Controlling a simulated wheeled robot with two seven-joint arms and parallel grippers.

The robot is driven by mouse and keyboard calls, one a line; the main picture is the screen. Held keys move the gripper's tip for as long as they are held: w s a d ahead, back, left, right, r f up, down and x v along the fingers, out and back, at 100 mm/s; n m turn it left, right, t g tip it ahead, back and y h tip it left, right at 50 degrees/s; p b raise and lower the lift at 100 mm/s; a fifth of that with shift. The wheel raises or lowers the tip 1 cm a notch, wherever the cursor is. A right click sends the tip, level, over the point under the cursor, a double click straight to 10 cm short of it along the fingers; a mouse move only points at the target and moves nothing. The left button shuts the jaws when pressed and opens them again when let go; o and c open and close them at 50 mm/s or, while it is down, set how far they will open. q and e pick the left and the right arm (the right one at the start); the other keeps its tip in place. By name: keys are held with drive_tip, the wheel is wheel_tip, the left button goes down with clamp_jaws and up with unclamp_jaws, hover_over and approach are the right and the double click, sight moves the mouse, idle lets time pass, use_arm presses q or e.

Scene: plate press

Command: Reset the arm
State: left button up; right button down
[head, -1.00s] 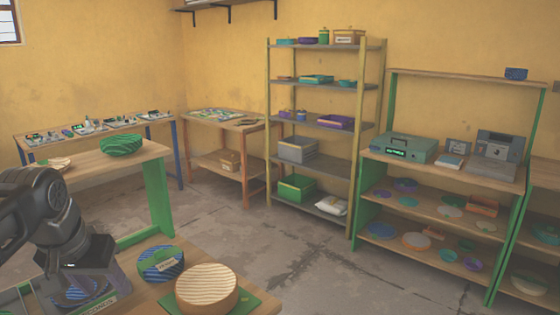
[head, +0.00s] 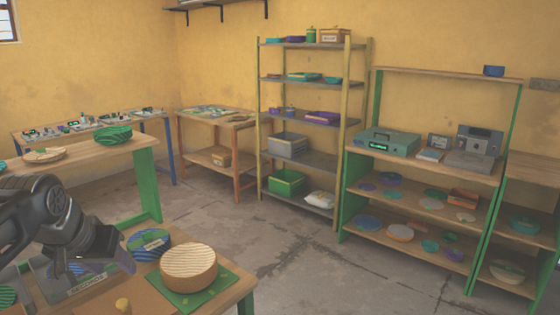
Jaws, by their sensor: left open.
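My left arm comes in from the left, with its dark gripper (head: 92,256) over the near wooden table. The gripper is open, and no held object shows. Below and behind it is a labelled box-like holder (head: 88,287), partly hidden by the arm. A blue and green striped round piece (head: 149,244) lies to the right of the gripper, apart from it. A thick tan ridged disc (head: 188,267) sits on a green board (head: 205,298) farther right. My right gripper is not in view.
A green-legged bench (head: 100,152) behind holds a green ridged disc (head: 113,135). A tall shelf unit (head: 308,125) and a low green-framed shelf (head: 420,167) stand along the back wall. Open concrete floor (head: 320,270) lies right of the near table.

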use_arm(q)
drive_tip(key=w+d+f+t+h, duration=0.2)
drive_tip(key=w+d+f, duration=0.4)
drive_tip(key=w+f, duration=0.3)
drive_tip(key=s+d+f+g+h+b, duration=0.1)
drive_tip(key=d+f, duration=0.4)
drive_tip(key=f, duration=0.7)
drive_tip(key=s+d+f+b, duration=0.1)
drive_tip(key=d+f, duration=0.4)
drive_tip(key=f, duration=0.6)
drive_tip(key=s+d+f+g+h+b, duration=0.1)
drive_tip(key=s+d+f+g, duration=0.2)
drive_tip(key=s+f, duration=0.9)
drive_tip(key=s+d+f+g+h+b, duration=0.1)
drive_tip(key=s+d+f+g, duration=0.2)
drive_tip(key=s+d+f, duration=0.6)
drive_tip(key=s+f, duration=0.4)
drive_tip(key=s, duration=0.2)
drive_tip(key=shift+d+g, duration=0.3)
drive_tip(key=shift+d, duration=0.1)
drive_tip(key=shift+f, duration=0.1)
